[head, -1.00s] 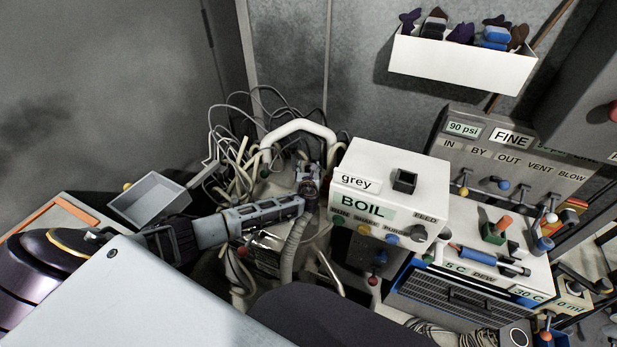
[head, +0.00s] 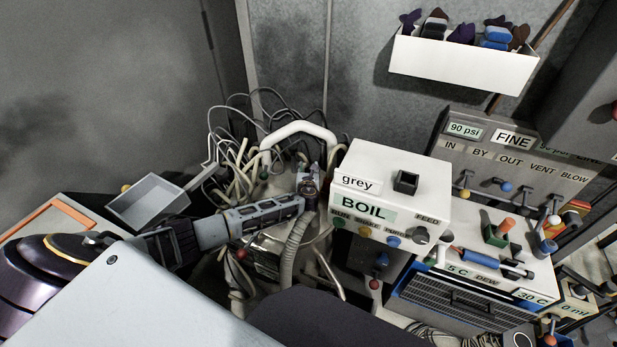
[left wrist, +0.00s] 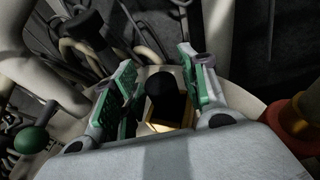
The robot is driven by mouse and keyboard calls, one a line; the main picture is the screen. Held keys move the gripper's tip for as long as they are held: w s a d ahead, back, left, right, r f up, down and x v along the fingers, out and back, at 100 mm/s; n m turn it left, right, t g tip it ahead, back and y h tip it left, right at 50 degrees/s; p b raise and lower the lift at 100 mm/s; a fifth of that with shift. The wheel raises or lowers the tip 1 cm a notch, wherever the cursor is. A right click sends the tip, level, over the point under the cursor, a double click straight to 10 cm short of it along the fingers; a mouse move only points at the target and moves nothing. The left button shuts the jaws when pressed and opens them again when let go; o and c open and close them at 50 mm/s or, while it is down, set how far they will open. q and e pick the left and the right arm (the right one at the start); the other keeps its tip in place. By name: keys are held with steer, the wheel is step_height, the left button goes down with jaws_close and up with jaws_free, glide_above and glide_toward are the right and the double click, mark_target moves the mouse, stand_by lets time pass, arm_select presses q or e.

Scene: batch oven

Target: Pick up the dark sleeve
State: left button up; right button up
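A dark, square, hollow piece (head: 406,182) stands on top of the white box marked "grey" and "BOIL"; it looks like a sleeve. My left gripper (head: 309,184) is left of that box, apart from it, over the hoses and metal vessel. In the left wrist view my left gripper (left wrist: 158,92) is open, its green-padded fingers spread. Between and beyond them shows a dark, round-topped piece (left wrist: 161,92) at a gold-coloured square part (left wrist: 170,122). I cannot tell if this is the sleeve, and no finger clearly touches it. My right gripper is not in view.
The white box (head: 375,207) stands right of my left gripper. A white curved pipe (head: 298,128) and tangled hoses crowd the area behind it. A grey open tray (head: 150,199) lies to the left. A white wall bin (head: 462,62) holds several dark items.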

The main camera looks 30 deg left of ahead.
arm_select(q)
steer(key=c, duration=0.7)
steer(key=shift+r, duration=0.1)
steer(key=shift+c, duration=0.2)
steer(key=shift+r, duration=0.55)
step_height(320, 180, up, 8)
steer(key=shift+r+p, duration=0.15)
steer(key=shift+p, duration=1)
steer(key=shift+r, duration=0.25)
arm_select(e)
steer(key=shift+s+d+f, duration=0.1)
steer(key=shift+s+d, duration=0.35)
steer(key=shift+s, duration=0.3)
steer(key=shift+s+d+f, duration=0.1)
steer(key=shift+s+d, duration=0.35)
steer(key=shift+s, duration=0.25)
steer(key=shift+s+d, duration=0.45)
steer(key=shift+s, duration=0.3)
